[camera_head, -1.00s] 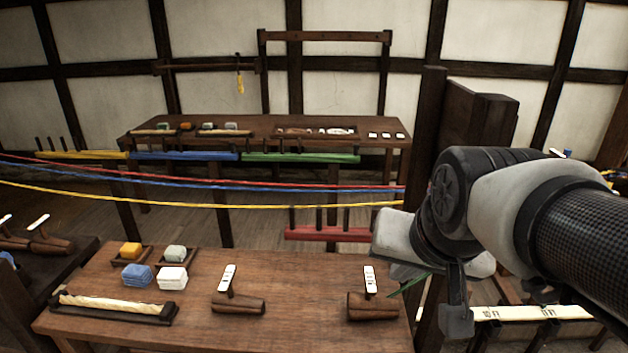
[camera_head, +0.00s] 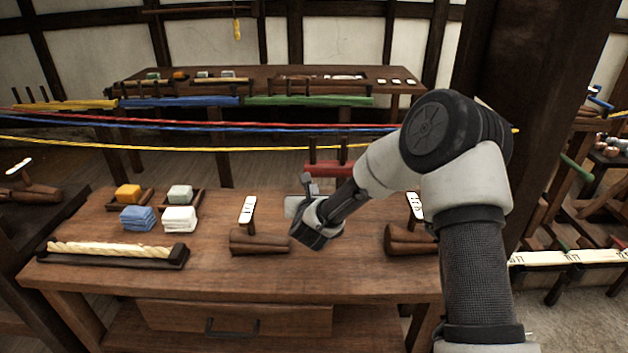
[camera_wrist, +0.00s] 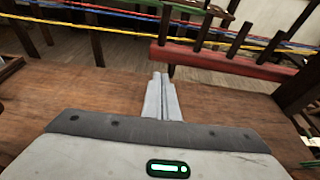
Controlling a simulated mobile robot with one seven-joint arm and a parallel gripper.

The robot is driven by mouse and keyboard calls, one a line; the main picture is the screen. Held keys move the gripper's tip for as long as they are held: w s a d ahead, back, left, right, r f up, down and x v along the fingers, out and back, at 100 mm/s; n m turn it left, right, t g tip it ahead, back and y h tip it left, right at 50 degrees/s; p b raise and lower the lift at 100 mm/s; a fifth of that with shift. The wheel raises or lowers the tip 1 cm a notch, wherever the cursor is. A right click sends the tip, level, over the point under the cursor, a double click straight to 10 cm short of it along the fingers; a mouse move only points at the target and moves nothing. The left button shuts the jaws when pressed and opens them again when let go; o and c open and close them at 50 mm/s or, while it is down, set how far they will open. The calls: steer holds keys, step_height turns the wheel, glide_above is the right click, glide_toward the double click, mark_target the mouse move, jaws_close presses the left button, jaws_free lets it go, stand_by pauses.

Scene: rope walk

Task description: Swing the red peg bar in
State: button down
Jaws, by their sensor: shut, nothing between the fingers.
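The red peg bar (camera_head: 328,168) is a low red beam with upright dark pegs, just beyond the far edge of the bench. My arm hides its right part in the head view. In the wrist view the red peg bar (camera_wrist: 225,62) crosses the upper right, with its left end a little beyond and to the right of my fingertips. My gripper (camera_wrist: 161,78) is shut and empty, pointing forward over the bench top. In the head view my gripper (camera_head: 307,180) is in front of the bar's left end, seemingly apart from it.
The wooden bench (camera_head: 340,270) holds soft blocks, a rope tray (camera_head: 115,255) and tagged wooden pieces (camera_head: 260,243). Red, blue and yellow ropes (camera_head: 200,124) stretch across beyond it. Blue (camera_head: 180,101) and green (camera_head: 310,100) bars stand farther back. A dark post (camera_head: 535,110) rises at right.

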glide_toward(314, 171)
steer(key=x, duration=0.3)
steer(key=b+x, duration=0.1)
steer(key=x, duration=0.1)
steer(key=shift+f, duration=0.25)
steer(key=shift+w, duration=0.55)
